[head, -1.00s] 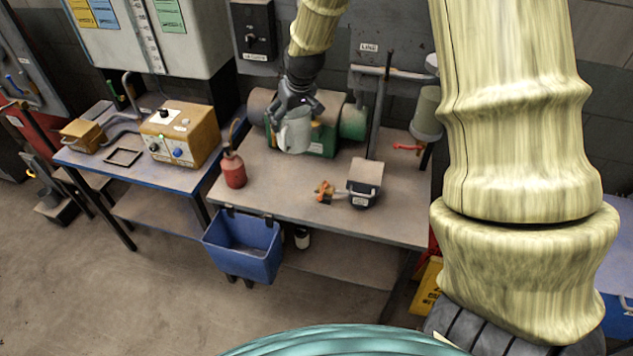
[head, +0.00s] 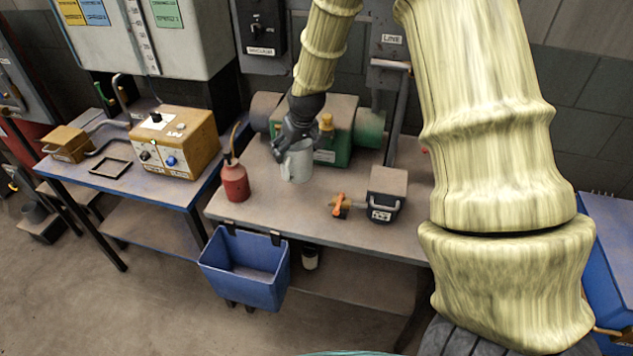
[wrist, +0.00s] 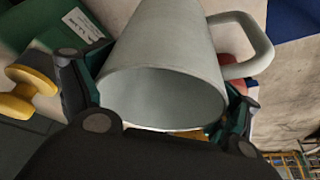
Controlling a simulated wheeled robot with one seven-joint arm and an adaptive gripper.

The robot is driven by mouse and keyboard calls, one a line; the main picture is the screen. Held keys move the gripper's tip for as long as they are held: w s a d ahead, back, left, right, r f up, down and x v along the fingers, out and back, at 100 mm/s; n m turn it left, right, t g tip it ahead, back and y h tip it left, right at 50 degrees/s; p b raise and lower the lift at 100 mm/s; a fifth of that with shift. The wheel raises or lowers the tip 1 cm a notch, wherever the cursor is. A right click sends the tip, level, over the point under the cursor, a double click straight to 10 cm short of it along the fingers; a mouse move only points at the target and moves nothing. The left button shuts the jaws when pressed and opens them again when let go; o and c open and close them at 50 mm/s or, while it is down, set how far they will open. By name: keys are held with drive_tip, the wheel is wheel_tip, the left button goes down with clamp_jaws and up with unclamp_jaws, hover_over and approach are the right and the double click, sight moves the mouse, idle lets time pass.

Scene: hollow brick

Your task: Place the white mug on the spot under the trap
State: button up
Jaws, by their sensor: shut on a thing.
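The white mug (head: 298,163) is in my gripper (head: 290,137), over the back left of the right-hand bench (head: 290,208). I cannot tell whether its base touches the bench. In the wrist view the mug (wrist: 165,45) fills the middle, its open rim toward the camera and its handle at upper right. The fingers of my gripper (wrist: 165,105) are shut on it, one at each side. The trap cannot be made out; a vertical pipe (head: 397,115) shows beside my arm, which covers the bench's right part. No marked spot shows.
A red oil can (head: 234,180) stands close left of the mug. A green machine (head: 338,140) is behind it. A small orange-handled valve (head: 340,206) and a dark box with a handle (head: 386,194) stand to the right. A blue bin (head: 245,268) hangs at the front edge.

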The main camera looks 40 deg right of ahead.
sight(296, 171)
wheel_tip(296, 171, down, 5)
drive_tip(key=shift+r+p, duration=0.2)
drive_tip(key=shift+p, duration=0.45)
drive_tip(key=shift+s+f, duration=0.2)
drive_tip(key=shift+f, duration=0.4)
drive_tip(key=shift+f+p, duration=0.6)
drive_tip(key=shift+f, duration=0.9)
drive_tip(key=shift+w+f, duration=0.1)
drive_tip(key=shift+f, duration=0.1)
drive_tip(key=o, duration=1.1)
drive_tip(key=shift+c, duration=0.2)
drive_tip(key=shift+r, duration=0.3)
